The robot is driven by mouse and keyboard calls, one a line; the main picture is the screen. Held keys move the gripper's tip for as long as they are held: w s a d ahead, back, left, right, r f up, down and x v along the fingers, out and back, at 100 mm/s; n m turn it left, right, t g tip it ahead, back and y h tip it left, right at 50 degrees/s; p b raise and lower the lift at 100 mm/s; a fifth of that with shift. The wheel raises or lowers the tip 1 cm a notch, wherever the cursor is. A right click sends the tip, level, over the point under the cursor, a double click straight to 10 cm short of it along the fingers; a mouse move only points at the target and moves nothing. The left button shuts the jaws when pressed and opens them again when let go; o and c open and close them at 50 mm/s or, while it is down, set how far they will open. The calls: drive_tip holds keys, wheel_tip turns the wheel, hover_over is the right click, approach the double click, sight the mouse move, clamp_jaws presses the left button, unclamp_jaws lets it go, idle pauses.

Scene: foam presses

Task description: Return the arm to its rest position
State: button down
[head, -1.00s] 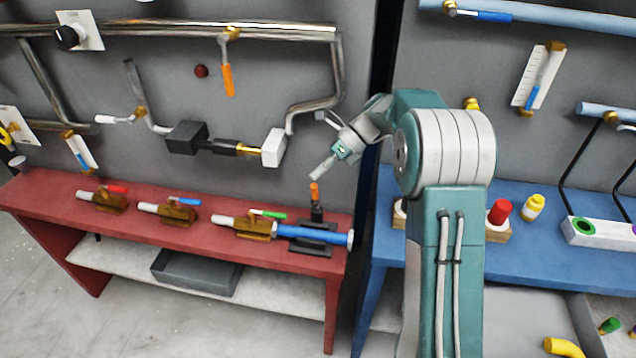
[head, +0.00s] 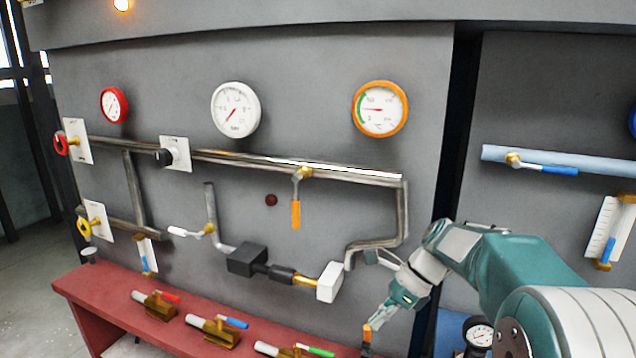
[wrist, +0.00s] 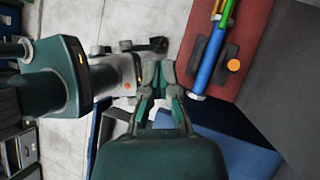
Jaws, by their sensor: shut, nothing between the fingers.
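My gripper (head: 380,318) shows in the head view at the lower right of the grey panel, at the end of my teal and white arm. It points down and left, just above an orange-topped part (head: 367,335) on the red bench. In the wrist view my gripper (wrist: 163,92) is seen from behind, shut and empty. My arm is bent, with the elbow at the lower right of the head view.
The red bench (head: 110,300) carries several small brass valves. Pipes, a black and white fitting (head: 328,283) and gauges (head: 378,108) are on the panel. The wrist view shows a blue tube (wrist: 208,65) on the red bench and a blue bench (wrist: 235,150).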

drive_tip(key=s+d+r+n+t+h, duration=0.1)
drive_tip(key=s+d+n+t+h, duration=0.1)
drive_tip(key=s+n, duration=0.7)
drive_tip(key=s+d+r+n+t+h, duration=0.1)
drive_tip(key=s+n+t+h, duration=0.4)
drive_tip(key=s+n, duration=0.5)
drive_tip(key=s+r, duration=0.1)
drive_tip(key=s, duration=0.2)
drive_tip(key=shift+s+d, duration=0.4)
